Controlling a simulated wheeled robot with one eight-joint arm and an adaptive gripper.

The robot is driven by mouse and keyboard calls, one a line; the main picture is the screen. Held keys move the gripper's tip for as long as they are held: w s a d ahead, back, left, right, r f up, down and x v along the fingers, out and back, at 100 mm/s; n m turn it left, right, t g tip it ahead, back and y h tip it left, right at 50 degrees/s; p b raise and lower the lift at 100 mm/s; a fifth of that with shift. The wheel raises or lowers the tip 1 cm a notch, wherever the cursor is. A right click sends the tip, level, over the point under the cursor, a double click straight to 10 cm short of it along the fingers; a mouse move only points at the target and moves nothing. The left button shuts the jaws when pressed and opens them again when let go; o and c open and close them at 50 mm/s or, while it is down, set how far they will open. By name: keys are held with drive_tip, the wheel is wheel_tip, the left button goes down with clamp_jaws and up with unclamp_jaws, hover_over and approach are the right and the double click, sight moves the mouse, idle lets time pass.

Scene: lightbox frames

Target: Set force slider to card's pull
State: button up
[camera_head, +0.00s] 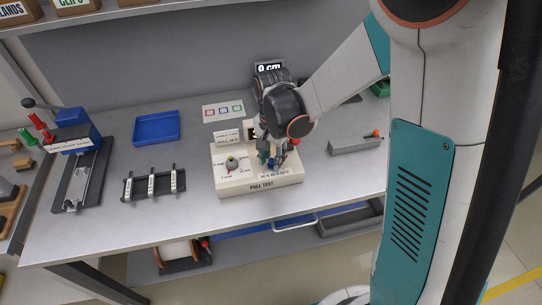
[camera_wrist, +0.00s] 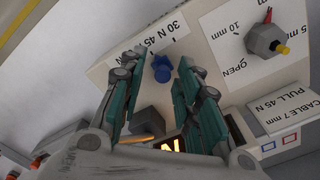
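The cream pull test box (camera_head: 235,185) stands on the bench, with a force scale reading 30 N and 45 N (camera_wrist: 166,33); further marks are hidden by a finger. The blue force slider knob (camera_wrist: 161,68) lies near the 45 N text; I cannot tell its exact mark. My gripper (camera_wrist: 160,63) is open, one finger on each side of the knob, with gaps visible; it also shows over the box in the head view (camera_head: 272,158). The card (camera_wrist: 288,107) reads "CABLE 7 mm PULL 45 N" and stands at the box's back left in the head view (camera_head: 227,138).
A blue tray (camera_head: 157,128), a rack with several labelled pieces (camera_head: 152,185), a lever press (camera_head: 75,135) and a grey block (camera_head: 350,146) stand around. The front left bench is clear.

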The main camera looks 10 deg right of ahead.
sight(272, 160)
drive_tip(key=shift+r, duration=0.1)
wheel_tip(272, 160, up, 12)
idle(0.7)
